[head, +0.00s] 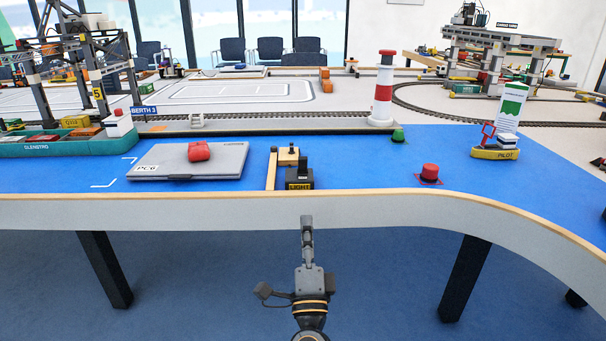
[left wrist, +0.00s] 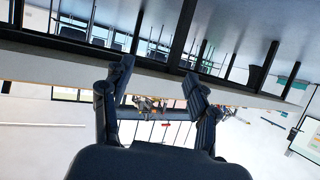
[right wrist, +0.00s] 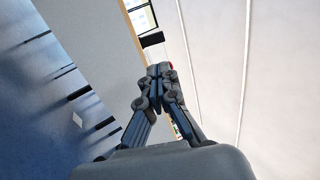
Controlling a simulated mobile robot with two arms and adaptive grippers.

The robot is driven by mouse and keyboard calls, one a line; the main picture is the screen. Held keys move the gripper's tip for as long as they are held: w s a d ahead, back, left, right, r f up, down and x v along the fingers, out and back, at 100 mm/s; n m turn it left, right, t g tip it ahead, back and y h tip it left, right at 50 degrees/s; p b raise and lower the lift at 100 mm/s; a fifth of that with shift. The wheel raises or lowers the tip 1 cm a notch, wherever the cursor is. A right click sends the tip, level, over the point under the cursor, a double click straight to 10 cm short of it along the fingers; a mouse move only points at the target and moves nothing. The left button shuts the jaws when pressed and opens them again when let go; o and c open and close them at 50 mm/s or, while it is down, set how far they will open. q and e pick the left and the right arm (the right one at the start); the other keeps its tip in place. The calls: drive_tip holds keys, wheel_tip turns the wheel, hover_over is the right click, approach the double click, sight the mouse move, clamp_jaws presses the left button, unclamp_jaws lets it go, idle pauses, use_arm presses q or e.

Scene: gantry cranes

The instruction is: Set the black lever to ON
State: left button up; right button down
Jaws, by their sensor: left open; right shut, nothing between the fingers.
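A small black lever unit (head: 300,176) with a yellow "LIGHT" label stands at the front edge of the blue table, beside a wooden upright piece (head: 271,168). The handle's exact position is too small to tell. My right gripper (head: 306,220) is shut and empty, in front of the table edge and just below the unit, apart from it. In the right wrist view the shut fingertips (right wrist: 160,70) point towards a dark block that may be the unit. My left gripper (left wrist: 158,74) is open and empty in the left wrist view; it is out of the head view.
A grey laptop-like case (head: 188,161) with a red object (head: 199,151) lies left of the unit. A red button (head: 430,173), a lighthouse (head: 383,90) and a pilot boat (head: 495,152) stand to the right.

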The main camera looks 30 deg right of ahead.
sight(304, 162)
drive_tip(key=x, duration=1.3)
drive_tip(key=shift+p, duration=0.3)
use_arm(q)
drive_tip(key=shift+s+a+f+g+y, duration=0.2)
drive_tip(key=shift+s+f+g, duration=0.25)
drive_tip(key=shift+f, duration=0.2)
drive_tip(key=shift+s+a+f+g+y, duration=0.1)
drive_tip(key=shift+s+a+f+g, duration=0.1)
drive_tip(key=shift+s+f+g, duration=0.3)
use_arm(e)
drive_tip(key=shift+w+d+r, duration=0.1)
drive_tip(key=shift+w, duration=0.2)
use_arm(q)
drive_tip(key=shift+w, duration=0.1)
